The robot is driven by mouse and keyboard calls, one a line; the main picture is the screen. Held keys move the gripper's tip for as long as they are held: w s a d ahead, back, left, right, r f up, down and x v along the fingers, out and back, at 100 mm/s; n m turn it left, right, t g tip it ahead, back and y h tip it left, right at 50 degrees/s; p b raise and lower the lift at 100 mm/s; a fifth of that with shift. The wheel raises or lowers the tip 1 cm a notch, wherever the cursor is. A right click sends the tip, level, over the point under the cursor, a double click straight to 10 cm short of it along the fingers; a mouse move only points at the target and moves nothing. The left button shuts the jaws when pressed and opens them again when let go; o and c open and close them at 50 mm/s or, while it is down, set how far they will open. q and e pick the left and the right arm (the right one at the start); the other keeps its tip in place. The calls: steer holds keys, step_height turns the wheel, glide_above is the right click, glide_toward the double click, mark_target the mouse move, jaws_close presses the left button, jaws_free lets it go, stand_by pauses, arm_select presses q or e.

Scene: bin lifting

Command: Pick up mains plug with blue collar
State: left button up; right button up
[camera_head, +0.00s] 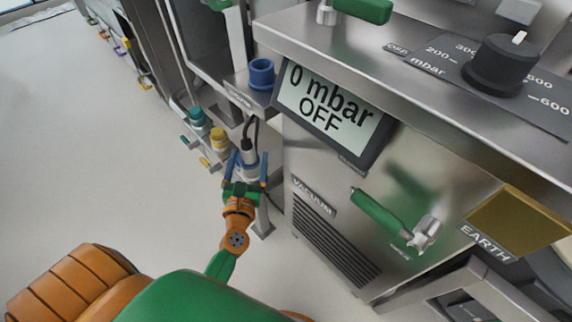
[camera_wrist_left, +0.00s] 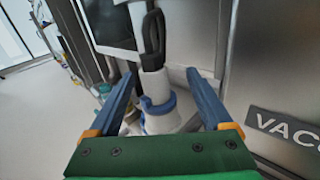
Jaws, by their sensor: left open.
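The mains plug with blue collar (camera_wrist_left: 158,97) has a pale body, a blue ring low on it and a black cable looping up from its top. It stands upright in a pale socket. In the head view the plug (camera_head: 248,156) shows small beside the vacuum cabinet, partly covered by my gripper. My left gripper (camera_head: 246,170) is open. In the left wrist view its two blue fingers (camera_wrist_left: 158,82) stand on either side of the plug, with a gap on each side. The fingers look apart from the plug. My right gripper does not show.
The steel vacuum cabinet (camera_head: 325,215) stands close on the right, with a green-handled lever (camera_head: 382,215). A screen (camera_head: 328,112) reads 0 mbar OFF. Teal (camera_head: 197,117) and yellow (camera_head: 218,135) connectors sit left of the plug. A blue cup-like part (camera_head: 261,72) is above. Open floor lies left.

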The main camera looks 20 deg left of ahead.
mark_target(247, 138)
arm_select(q)
steer(key=shift+n, duration=0.4)
steer(key=w+a, duration=0.1)
steer(key=w+a+r+p, duration=0.1)
steer(key=w+r, duration=0.1)
steer(key=w, duration=0.1)
steer(key=shift+a+r+p, duration=0.1)
steer(key=shift+a+p, duration=0.3)
steer(key=shift+f+b+x, duration=0.15)
steer(key=shift+x, duration=0.45)
steer(key=shift+f+b+x, duration=0.15)
steer(key=shift+x, duration=0.45)
jaws_close()
